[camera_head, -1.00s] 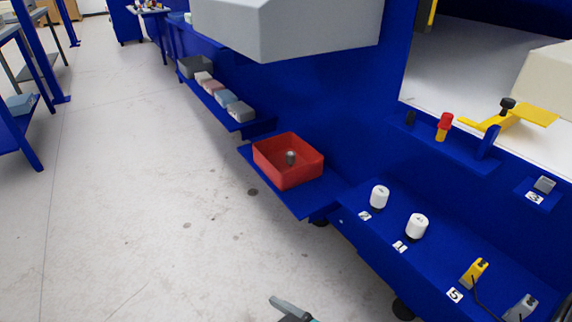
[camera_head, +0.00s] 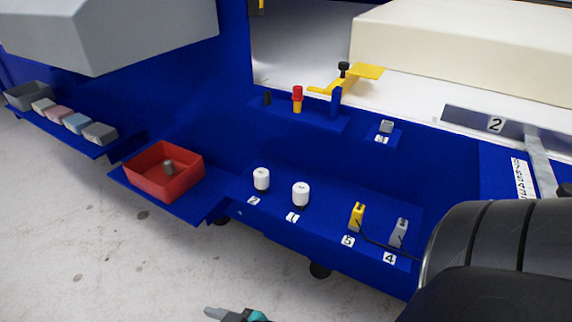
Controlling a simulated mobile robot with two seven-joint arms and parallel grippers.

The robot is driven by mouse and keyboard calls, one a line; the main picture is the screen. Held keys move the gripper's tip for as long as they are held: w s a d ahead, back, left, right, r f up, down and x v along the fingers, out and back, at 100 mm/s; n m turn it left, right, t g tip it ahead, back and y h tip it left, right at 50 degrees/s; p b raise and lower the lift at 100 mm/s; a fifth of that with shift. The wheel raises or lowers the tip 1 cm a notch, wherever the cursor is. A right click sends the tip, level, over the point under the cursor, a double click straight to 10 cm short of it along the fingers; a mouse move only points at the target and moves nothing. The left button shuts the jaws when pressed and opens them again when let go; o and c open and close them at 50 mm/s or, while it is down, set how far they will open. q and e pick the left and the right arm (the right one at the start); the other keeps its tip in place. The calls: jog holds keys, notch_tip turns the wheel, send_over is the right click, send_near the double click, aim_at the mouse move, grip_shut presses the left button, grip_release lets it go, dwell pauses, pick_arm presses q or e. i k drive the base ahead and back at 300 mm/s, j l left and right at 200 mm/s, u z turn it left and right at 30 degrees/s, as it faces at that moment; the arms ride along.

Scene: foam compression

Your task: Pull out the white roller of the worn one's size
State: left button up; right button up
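Two white rollers stand upright on the blue shelf, each with a dark lower end. The left roller (camera_head: 261,178) looks slightly smaller than the right roller (camera_head: 300,193). A small grey-brown cylinder (camera_head: 169,167), possibly the worn roller, stands in the red bin (camera_head: 188,181) to their left. Part of a grey and teal gripper (camera_head: 212,312) shows at the bottom edge, pointing left, well apart from the rollers. It seems to belong to my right arm; its opening is cut off. My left gripper does not show.
Number tags lie before the rollers. A yellow block (camera_head: 357,217) and a grey block (camera_head: 398,232) with a cable stand to their right. A red-and-yellow knob (camera_head: 297,99) and a yellow lever (camera_head: 361,73) are above. My dark arm link fills the lower right.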

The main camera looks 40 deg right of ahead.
aim_at(261, 175)
jog(key=z, duration=1.25)
